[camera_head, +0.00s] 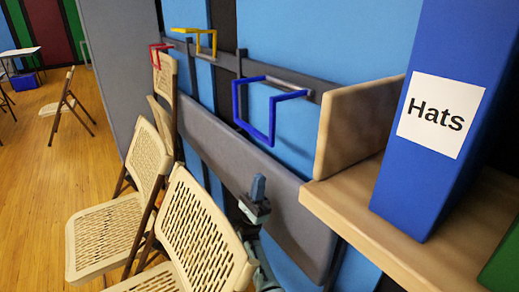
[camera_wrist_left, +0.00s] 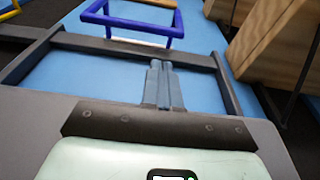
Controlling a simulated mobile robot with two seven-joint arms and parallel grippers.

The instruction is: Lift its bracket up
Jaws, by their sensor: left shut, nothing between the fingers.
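A blue U-shaped bracket (camera_head: 272,118) sticks out from the grey wall rail in the head view. It also shows at the top of the left wrist view (camera_wrist_left: 130,24). A yellow bracket (camera_head: 214,43) and a red bracket (camera_head: 152,56) are farther along the same rail. I cannot tell from the pictures which one is meant. My left gripper (camera_head: 258,187) is below the blue bracket, in front of a grey panel, apart from the bracket. Its fingers (camera_wrist_left: 164,82) are together and empty in the left wrist view. My right gripper is not in view.
The grey panel (camera_head: 290,205) is by the blue wall below the rail. Beige folding chairs (camera_head: 105,225) stand at the left. A wooden shelf (camera_head: 375,210) with a blue "Hats" binder (camera_head: 400,180) is close on the right. Wooden floor (camera_head: 40,180) is open at far left.

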